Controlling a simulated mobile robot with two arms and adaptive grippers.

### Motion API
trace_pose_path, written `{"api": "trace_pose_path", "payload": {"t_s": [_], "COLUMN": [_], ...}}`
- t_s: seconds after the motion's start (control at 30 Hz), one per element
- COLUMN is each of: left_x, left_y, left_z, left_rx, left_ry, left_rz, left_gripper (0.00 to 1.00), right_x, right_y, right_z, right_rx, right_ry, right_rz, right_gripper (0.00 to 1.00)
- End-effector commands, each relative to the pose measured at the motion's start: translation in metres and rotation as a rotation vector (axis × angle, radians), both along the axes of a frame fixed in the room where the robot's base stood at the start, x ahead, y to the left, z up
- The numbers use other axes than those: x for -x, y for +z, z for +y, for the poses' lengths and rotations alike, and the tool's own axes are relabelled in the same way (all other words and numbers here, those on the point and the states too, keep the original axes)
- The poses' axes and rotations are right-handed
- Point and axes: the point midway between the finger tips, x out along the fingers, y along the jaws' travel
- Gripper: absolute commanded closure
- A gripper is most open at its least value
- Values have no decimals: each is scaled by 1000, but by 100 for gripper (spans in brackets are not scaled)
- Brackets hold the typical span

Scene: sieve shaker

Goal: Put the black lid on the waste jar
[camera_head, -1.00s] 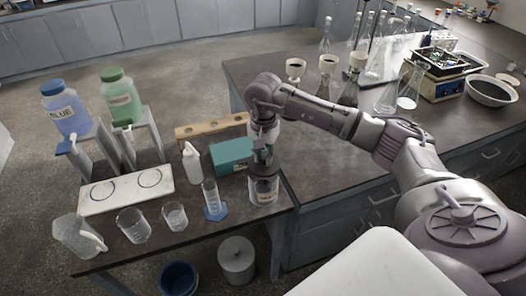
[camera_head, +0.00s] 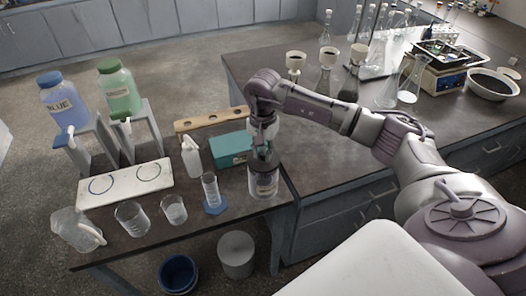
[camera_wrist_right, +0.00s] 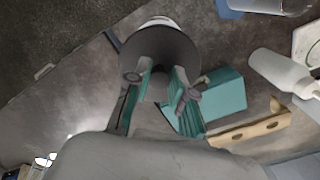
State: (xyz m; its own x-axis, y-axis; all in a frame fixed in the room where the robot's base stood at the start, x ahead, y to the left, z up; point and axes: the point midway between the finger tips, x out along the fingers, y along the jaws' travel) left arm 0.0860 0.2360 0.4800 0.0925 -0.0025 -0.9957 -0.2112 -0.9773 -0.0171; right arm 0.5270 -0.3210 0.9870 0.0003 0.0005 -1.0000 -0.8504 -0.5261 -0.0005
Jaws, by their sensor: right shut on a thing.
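The waste jar (camera_head: 264,185) is a clear jar with a pale label near the front right corner of the left table. My right gripper (camera_head: 263,152) points down right above it. In the right wrist view my right gripper (camera_wrist_right: 163,82) is shut on the black lid (camera_wrist_right: 160,55), a dark disc between its fingertips. The lid covers most of the jar in that view, and only a pale curved edge of the jar (camera_wrist_right: 160,20) shows past it. The lid is at the jar's mouth; I cannot tell whether it is fully seated. My left gripper is not in view.
A teal box (camera_head: 230,148) stands close behind and left of the jar. A graduated cylinder (camera_head: 211,190) and a white wash bottle (camera_head: 191,158) stand to the left. The higher dark bench (camera_head: 330,160) is close on the right. A blue bucket (camera_head: 178,274) is on the floor.

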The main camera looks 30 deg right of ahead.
Motion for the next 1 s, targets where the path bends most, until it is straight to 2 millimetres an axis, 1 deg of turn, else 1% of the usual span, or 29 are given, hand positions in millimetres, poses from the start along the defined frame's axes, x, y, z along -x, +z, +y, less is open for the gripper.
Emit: {"api": "trace_pose_path", "payload": {"t_s": [0.43, 0.7, 1.0], "left_x": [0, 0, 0], "left_y": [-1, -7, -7], "left_z": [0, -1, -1], "left_rx": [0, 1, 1], "left_ry": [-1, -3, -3], "left_rz": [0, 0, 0], "left_gripper": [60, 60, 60], "right_x": [0, 0, 0], "right_y": [0, -2, -2], "right_z": [0, 0, 0], "right_rx": [0, 0, 0], "right_ry": [0, 0, 0], "right_rz": [0, 0, 0], "right_gripper": [100, 100, 100]}}
